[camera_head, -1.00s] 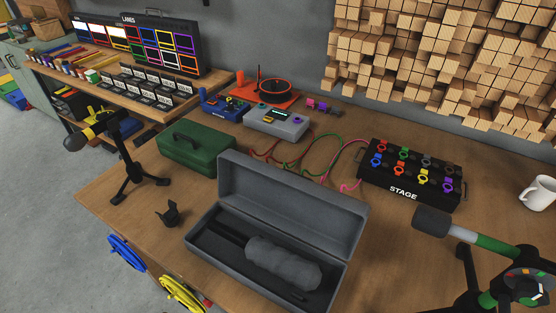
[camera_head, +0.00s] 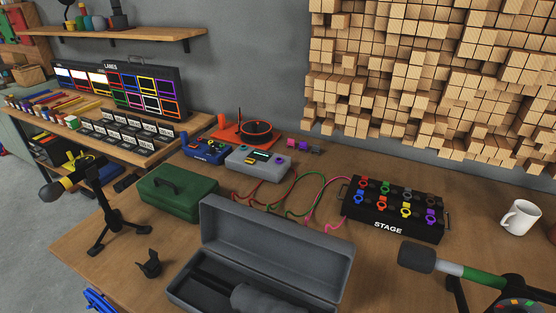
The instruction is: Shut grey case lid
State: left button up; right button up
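The grey case (camera_head: 190,287) stands on the table at the bottom centre, cut off by the lower edge of the picture. Its lid (camera_head: 275,245) is open and stands up along the back edge. A dark grey fuzzy microphone (camera_head: 265,300) with a black handle lies inside the case. Neither of my grippers shows in the head view.
A green box (camera_head: 178,193) stands behind the case to the left, and a black STAGE box (camera_head: 393,212) behind it to the right. Microphones on stands flank the case, left (camera_head: 98,200) and right (camera_head: 440,262). A small black clip (camera_head: 149,264) lies left of the case.

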aim_at(319, 263)
jog(key=z, duration=1.25)
jog(key=k, duration=0.4)
jog(key=u, duration=0.5)
